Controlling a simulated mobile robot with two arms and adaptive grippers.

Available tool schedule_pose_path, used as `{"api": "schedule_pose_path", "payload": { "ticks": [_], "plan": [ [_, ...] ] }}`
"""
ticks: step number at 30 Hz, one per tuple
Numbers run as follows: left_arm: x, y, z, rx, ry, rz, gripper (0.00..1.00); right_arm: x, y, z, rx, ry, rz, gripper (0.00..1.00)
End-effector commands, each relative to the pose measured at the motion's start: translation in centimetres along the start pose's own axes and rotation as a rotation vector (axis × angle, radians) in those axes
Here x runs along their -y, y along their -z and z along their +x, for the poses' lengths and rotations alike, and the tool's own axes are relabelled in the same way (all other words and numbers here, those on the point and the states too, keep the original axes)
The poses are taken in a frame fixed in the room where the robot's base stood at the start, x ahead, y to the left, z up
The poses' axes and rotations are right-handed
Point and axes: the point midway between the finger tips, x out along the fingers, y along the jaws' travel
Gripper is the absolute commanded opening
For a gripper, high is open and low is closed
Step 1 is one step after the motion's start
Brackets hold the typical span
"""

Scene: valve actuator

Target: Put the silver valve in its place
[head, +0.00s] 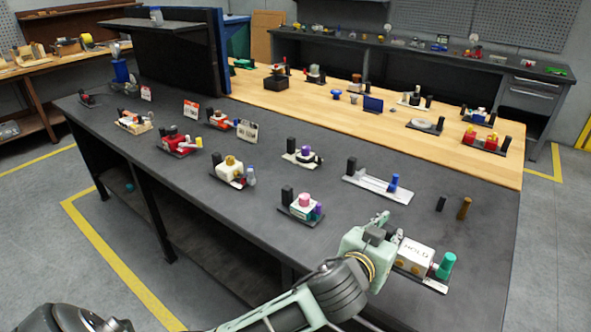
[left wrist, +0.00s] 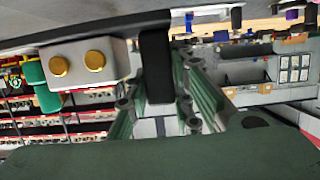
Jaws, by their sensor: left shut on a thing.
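The white block with two gold knobs (left wrist: 82,64) and the green cylinder (left wrist: 40,84) show to the left there. A long silver-grey unit (head: 374,184) with a blue cylinder lies behind the gripper. I cannot tell for certain which part is the silver valve. My right gripper is not in view.
Several small units stand around, including one with a pink and purple top (head: 303,202) and one with a yellow knob (head: 231,172). A black post (head: 441,204) and a brown peg (head: 464,208) stand behind the gripper. The table's front middle is bare.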

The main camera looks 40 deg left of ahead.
Motion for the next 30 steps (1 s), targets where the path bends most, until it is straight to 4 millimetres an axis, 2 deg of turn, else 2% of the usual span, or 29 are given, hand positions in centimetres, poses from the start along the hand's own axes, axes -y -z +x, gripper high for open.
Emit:
{"api": "schedule_pose_path", "payload": {
  "ticks": [5, 15, 19, 26, 30],
  "plan": [
    [0.5, 0.0, 0.8, -0.004, 0.001, 0.002, 0.0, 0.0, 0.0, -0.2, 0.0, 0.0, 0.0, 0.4],
    [4.5, -2.2, 7.7, -0.003, 0.002, 0.002, 0.0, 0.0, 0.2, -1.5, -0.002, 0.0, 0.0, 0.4],
    [5.7, -3.0, 9.8, -0.003, 0.001, 0.002, 0.0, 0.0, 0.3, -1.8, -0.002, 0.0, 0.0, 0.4],
    [6.4, -3.8, 11.4, -0.003, -0.002, 0.0, 0.0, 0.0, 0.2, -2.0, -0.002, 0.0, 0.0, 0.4],
    [6.4, -5.6, 11.9, 0.0, -0.002, 0.0, 0.0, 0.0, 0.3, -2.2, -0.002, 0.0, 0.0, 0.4]
  ]
}}
